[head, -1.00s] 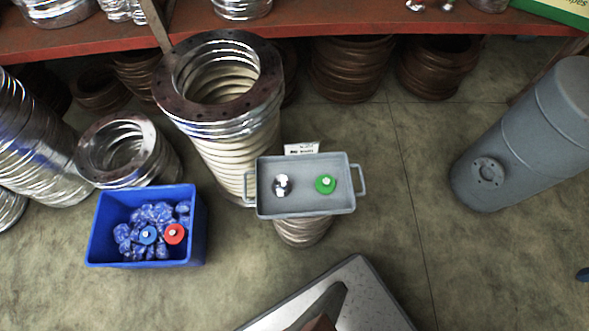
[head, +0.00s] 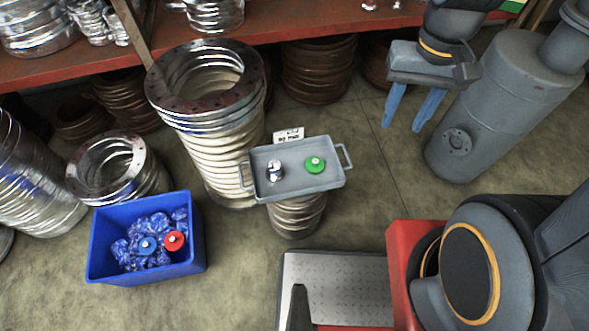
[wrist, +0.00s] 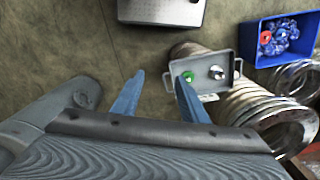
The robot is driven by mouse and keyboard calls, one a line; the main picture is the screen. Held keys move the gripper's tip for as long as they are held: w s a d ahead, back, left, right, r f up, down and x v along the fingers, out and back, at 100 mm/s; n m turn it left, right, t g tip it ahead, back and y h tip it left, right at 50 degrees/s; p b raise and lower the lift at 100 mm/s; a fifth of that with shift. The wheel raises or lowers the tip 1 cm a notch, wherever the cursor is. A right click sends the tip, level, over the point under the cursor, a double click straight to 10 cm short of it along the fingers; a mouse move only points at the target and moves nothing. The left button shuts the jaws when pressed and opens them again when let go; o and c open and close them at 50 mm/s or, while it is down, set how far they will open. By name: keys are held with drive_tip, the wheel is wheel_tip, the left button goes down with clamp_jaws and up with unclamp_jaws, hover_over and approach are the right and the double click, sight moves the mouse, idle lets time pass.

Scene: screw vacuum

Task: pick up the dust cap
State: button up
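A grey two-handled tray (head: 293,181) sits on a short ribbed metal stack. On it, a shiny metal piece (head: 275,171) is at the left and a round green cap (head: 315,164) at the right. A red cap (head: 173,240) and a blue cap (head: 147,245) lie in the blue bin. I cannot tell which one is the dust cap. My gripper (head: 410,116) is open and empty, to the right of the tray and well apart from it. In the wrist view, my gripper (wrist: 155,76) shows the green cap (wrist: 188,76) just beyond its right fingertip.
The blue bin (head: 104,248) holds blue crumpled pieces, left of the tray. A tall flanged bellows (head: 222,140) stands behind the tray. A grey tank (head: 480,130) stands at the right, near my gripper. A red shelf (head: 290,30) runs along the back. A small label stands behind the tray.

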drive_tip(key=w+a+f+m+b, duration=0.3)
drive_tip(key=w+f+m+b, duration=0.15)
drive_tip(key=f, duration=0.35)
drive_tip(key=w+a+f+m+b, duration=0.3)
drive_tip(key=w+a+f, duration=0.15)
drive_tip(key=f, duration=0.25)
drive_tip(key=m+b, duration=0.6)
hover_over(316, 161)
wheel_tip(316, 161, down, 15)
drive_tip(key=shift+d, duration=0.15)
drive_tip(key=shift+m, duration=0.25)
wheel_tip(316, 161, down, 8)
drive_tip(key=shift+r+b, duration=0.25)
drive_tip(key=shift+b, duration=0.2)
clamp_jaws()
